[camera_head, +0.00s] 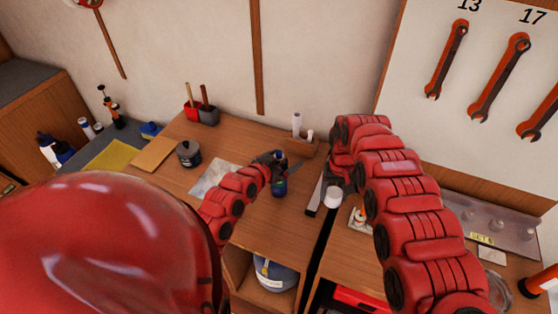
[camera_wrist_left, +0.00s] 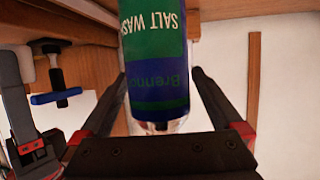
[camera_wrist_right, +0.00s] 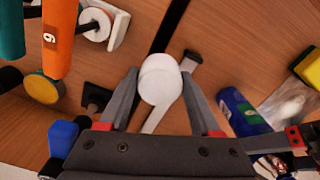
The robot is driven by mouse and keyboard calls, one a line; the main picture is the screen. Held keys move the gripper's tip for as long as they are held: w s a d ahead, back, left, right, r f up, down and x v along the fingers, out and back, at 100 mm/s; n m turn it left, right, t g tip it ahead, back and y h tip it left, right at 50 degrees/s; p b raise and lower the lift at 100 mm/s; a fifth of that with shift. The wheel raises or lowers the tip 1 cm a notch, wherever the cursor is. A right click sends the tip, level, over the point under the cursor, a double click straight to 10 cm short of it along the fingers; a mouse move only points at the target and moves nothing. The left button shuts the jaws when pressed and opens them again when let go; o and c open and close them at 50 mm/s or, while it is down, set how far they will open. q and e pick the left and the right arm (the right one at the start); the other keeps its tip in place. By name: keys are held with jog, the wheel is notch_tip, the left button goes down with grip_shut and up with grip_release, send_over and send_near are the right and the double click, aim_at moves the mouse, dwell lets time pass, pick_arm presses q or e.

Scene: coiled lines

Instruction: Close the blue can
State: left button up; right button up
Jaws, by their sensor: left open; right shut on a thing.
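The blue can (camera_head: 279,187) stands on the wooden bench in the head view, with a blue and green label. In the left wrist view the blue can (camera_wrist_left: 155,60) fills the space between the fingers of my left gripper (camera_wrist_left: 160,78), and its label reads "SALT WASH". My left gripper (camera_head: 272,164) is open around the can. My right gripper (camera_wrist_right: 160,76) is shut on a round white lid (camera_wrist_right: 160,85). The white lid (camera_head: 333,198) is held to the right of the can, apart from it. The can's top is not clearly visible.
A dark pot (camera_head: 188,153) and a red and grey holder (camera_head: 201,113) stand on the left of the bench. A wooden block with white rolls (camera_head: 297,127) is behind the can. An orange tube (camera_wrist_right: 58,38) and a teal one (camera_wrist_right: 11,30) show in the right wrist view.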

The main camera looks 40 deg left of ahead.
pick_arm(q)
grip_shut()
dwell(0.6)
